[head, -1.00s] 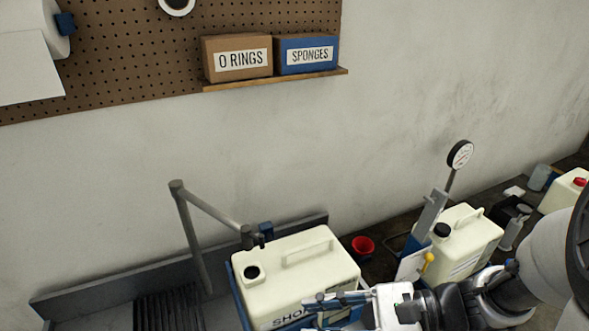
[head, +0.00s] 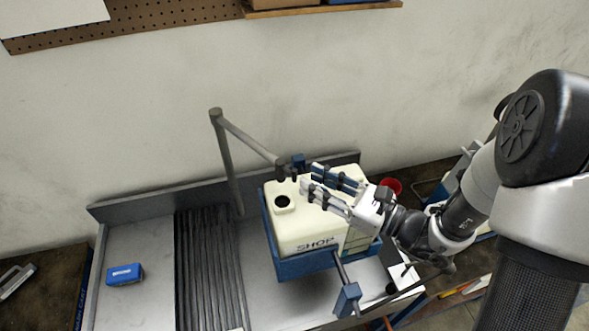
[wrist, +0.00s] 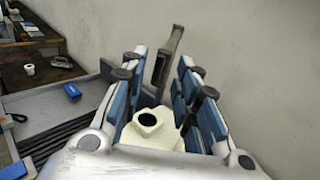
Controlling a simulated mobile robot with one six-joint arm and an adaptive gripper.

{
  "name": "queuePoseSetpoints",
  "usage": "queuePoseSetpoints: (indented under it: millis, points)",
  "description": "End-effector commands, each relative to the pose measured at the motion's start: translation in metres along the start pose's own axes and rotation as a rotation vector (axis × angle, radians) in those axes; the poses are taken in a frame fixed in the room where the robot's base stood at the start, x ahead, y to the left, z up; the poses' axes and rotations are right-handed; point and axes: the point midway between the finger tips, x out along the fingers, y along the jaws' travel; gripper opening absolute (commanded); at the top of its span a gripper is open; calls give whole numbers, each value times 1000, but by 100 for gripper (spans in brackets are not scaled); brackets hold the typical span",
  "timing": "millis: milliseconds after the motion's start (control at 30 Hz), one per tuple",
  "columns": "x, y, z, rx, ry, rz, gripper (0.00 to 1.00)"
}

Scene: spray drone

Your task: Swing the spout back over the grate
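The spout (head: 250,140) is a grey pipe arm that runs from the top of an upright post out over the jug. Its outlet end is near the jug's open filler hole. The grate (head: 208,270) is a dark slatted strip in the bench top, left of the jug. My gripper (head: 310,178) is open and empty above the jug, its fingertips just right of the spout's end. In the wrist view, the spout (wrist: 168,58) shows between the parted fingers of my gripper (wrist: 163,75). Whether they touch it I cannot tell.
The cream jug (head: 300,228) stands in a blue cradle (head: 305,265) below my gripper. A blue block (head: 125,274) lies on the bench left of the grate. A red cup (head: 391,186) is right of the jug. A low back wall (head: 150,205) runs behind the bench.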

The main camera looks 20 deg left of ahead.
Motion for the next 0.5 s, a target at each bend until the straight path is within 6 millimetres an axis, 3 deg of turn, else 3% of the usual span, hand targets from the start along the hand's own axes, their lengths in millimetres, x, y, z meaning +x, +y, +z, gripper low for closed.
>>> queuePoseSetpoints:
  millis: [200, 500]
  points:
    - [40, 2, 0, 1, 0, 5, 29]
    - [60, 0, 0, 1, 0, 1, 29]
